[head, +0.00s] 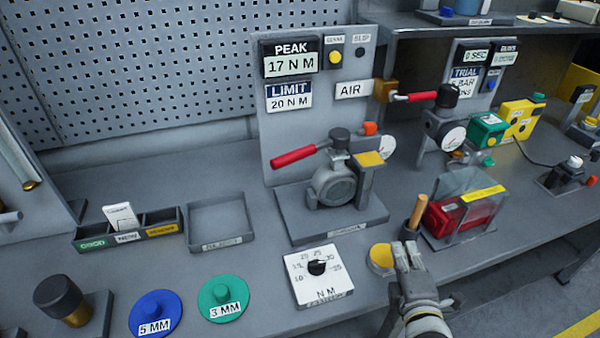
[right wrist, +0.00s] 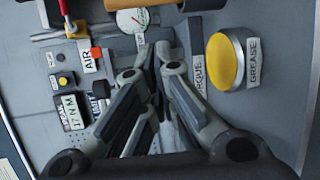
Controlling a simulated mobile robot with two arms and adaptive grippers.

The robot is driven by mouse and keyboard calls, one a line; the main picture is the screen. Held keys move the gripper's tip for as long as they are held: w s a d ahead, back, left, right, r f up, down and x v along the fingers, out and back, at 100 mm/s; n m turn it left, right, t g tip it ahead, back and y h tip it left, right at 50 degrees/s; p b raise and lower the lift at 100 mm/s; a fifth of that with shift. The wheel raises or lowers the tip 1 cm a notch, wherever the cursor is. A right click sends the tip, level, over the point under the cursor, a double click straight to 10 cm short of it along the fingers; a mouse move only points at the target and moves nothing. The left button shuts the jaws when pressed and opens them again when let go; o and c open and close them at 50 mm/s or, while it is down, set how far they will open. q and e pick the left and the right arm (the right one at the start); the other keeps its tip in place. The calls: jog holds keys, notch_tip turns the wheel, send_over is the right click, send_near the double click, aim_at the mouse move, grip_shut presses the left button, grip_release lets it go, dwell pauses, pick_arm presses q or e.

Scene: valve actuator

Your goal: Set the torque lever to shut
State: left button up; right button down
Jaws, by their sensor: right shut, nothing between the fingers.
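A lever with a red handle (head: 294,157) tops a round grey valve body (head: 335,187) on a grey base plate (head: 300,226) in the head view. Its handle points left, roughly level. A tag on the plate's front is too small to read in the head view; a partly hidden label (right wrist: 198,68) in the right wrist view ends in "RQUE". My right gripper (head: 408,248) is shut and empty, in front of the plate's right corner, apart from the lever. Its fingers (right wrist: 158,75) hide much of the right wrist view. My left gripper is not in view.
A yellow-topped grease tin (head: 381,257) stands just left of my right gripper; it also shows in the wrist view (right wrist: 226,62). An "N M" dial card (head: 317,275) lies in front. A second red-handled lever (head: 414,97) is by the AIR sign (head: 353,90). A clear-shielded red box (head: 462,213) is at right.

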jog(key=w+a+r+n+t+y, duration=0.3)
jog(key=a+r+n+y, duration=0.35)
jog(key=n, duration=0.55)
jog(key=n+g+y+p, duration=0.2)
jog(key=n+y+p, duration=0.45)
jog(key=n, duration=0.55)
send_near(313, 149)
jog(key=w+a+b, duration=0.1)
jog(key=w+a, duration=0.2)
jog(key=a, duration=0.5)
jog(key=shift+a+f, duration=0.2)
jog(key=shift+f, duration=0.3)
jog(key=w+a+b, duration=0.2)
jog(key=w+b, duration=0.1)
jog(key=b, duration=0.1)
jog(key=shift+a, duration=0.25)
